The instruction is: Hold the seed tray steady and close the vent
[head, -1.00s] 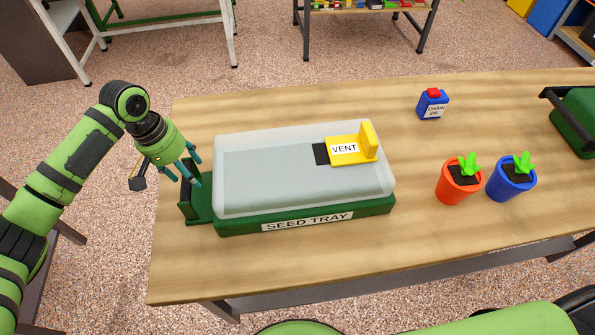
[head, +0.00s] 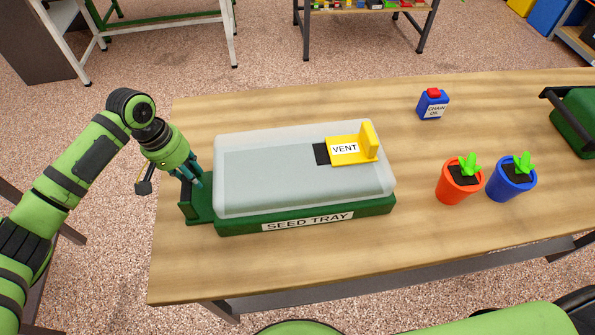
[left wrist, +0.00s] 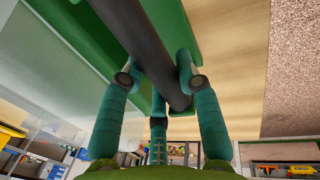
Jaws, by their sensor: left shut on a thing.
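The seed tray (head: 226,229) is a green base under a clear grey lid (head: 265,180), lying on the wooden table. A yellow vent slide (head: 365,146) with an upright tab sits on the lid, with a dark opening (head: 321,154) showing at its left. My left gripper (head: 195,180) is at the green handle end (head: 186,209) on the tray's left. In the left wrist view its teal fingers (left wrist: 160,95) are shut around the dark handle bar (left wrist: 150,55). My right gripper is not in view.
A blue chain oil can (head: 432,105) stands behind and right of the tray. A red pot (head: 456,190) and a blue pot (head: 511,185) with plants stand to its right. A green toolbox (head: 577,120) is at the far right. The table's front is clear.

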